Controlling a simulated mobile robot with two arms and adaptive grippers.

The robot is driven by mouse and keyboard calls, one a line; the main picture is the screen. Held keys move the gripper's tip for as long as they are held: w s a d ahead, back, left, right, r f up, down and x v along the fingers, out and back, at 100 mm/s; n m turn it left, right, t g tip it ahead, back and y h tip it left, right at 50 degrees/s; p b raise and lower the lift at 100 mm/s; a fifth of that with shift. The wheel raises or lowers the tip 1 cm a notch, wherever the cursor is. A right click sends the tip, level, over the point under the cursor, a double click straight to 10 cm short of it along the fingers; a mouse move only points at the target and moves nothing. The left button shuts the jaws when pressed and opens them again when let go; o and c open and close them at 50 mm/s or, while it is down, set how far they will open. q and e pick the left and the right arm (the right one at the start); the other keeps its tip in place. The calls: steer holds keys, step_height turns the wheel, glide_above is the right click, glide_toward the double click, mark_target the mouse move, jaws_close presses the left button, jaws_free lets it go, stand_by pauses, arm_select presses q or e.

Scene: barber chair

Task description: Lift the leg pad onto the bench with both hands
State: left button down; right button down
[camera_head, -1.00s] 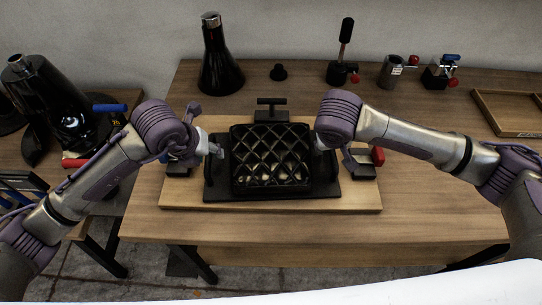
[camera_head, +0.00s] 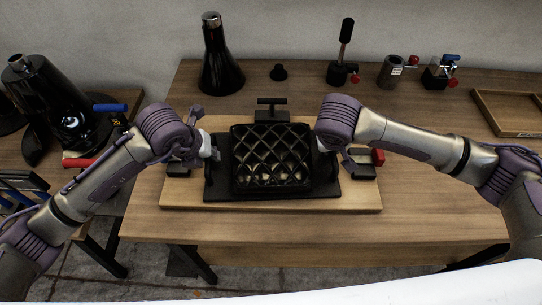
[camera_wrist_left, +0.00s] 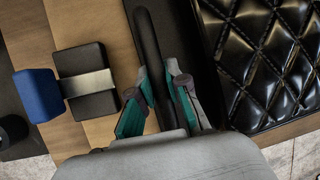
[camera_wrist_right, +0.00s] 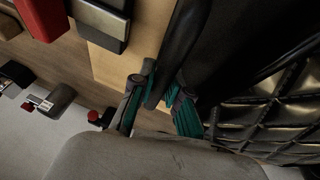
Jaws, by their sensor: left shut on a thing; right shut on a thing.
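The leg pad (camera_head: 271,160) is a black, quilted cushion on a dark plate (camera_head: 270,196) with a bar handle at each side. It sits on a light wooden board on the bench (camera_head: 420,215). My left gripper (camera_head: 213,154) is at the plate's left handle; the left wrist view shows its green-lined fingers either side of the black bar (camera_wrist_left: 148,35), shut on it. My right gripper (camera_head: 324,146) is at the right handle; the right wrist view shows its fingers on the bar (camera_wrist_right: 158,90). The right handle is mostly hidden in the head view.
Clamps with a blue handle (camera_wrist_left: 35,95) and a red handle (camera_head: 378,157) flank the plate, and a black T-shaped clamp (camera_head: 271,108) stands behind. A black cone (camera_head: 218,60), small tools and a wooden tray (camera_head: 508,112) line the back. The bench front is clear.

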arm_select(q)
steer(key=shift+r, duration=0.2)
arm_select(e)
steer(key=shift+w+r, duration=0.1)
steer(key=shift+r, duration=0.1)
